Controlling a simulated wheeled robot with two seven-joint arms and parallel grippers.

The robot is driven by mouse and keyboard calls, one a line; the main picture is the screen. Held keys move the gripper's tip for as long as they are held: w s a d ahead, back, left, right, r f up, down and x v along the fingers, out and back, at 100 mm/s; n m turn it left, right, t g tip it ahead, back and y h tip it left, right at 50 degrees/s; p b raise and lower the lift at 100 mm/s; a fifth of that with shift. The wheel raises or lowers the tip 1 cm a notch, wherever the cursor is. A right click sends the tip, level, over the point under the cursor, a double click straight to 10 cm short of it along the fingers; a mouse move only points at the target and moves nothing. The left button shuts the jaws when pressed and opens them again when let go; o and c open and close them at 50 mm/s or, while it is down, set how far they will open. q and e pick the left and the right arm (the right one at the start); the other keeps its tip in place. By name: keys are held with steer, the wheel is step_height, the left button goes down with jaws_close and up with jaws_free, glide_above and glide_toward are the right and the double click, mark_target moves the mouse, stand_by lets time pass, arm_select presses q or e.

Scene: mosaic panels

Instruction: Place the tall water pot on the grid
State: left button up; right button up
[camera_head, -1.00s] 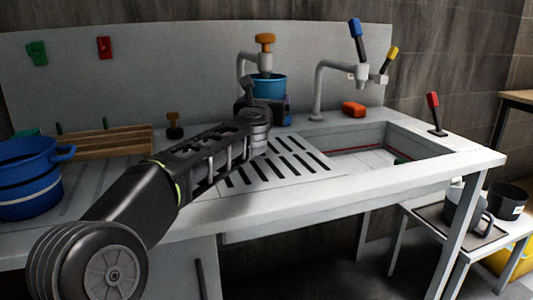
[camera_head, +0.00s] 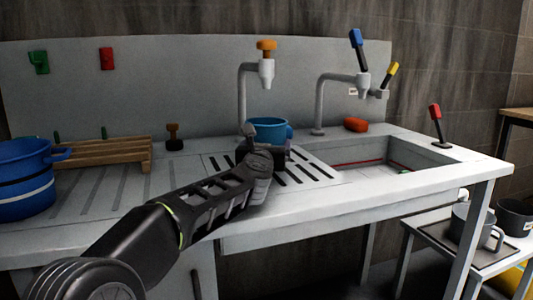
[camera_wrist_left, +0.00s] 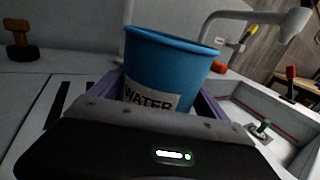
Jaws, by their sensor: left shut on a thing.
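The blue water pot (camera_head: 268,130) stands upright in my left gripper, low over or on the back of the slotted grid (camera_head: 318,172). I cannot tell whether its base touches. In the left wrist view the pot (camera_wrist_left: 165,65) shows a "WATER" label and sits between the purple fingers of my left gripper (camera_wrist_left: 155,95), which is shut on it. My left gripper (camera_head: 265,152) and forearm hide the pot's lower part and much of the grid in the head view. My right gripper is not in view.
A tap with an orange knob (camera_head: 266,47) stands behind the pot. The sink basin (camera_head: 375,170) and a second tap (camera_head: 320,100) are to the right. A large blue pot (camera_head: 25,185) and a wooden rack (camera_head: 105,152) are at the left.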

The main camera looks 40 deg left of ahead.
arm_select(q)
steer(key=shift+f, duration=0.1)
steer(key=o, duration=1.5)
steer(key=shift+o, duration=1.4)
steer(key=shift+r, duration=0.2)
steer(key=shift+s+d+f, duration=0.1)
steer(key=shift+s+d, duration=0.1)
steer(key=shift+s, duration=0.1)
steer(key=v, duration=1.1)
steer(key=shift+s+p, duration=0.15)
steer(key=shift+p, duration=0.25)
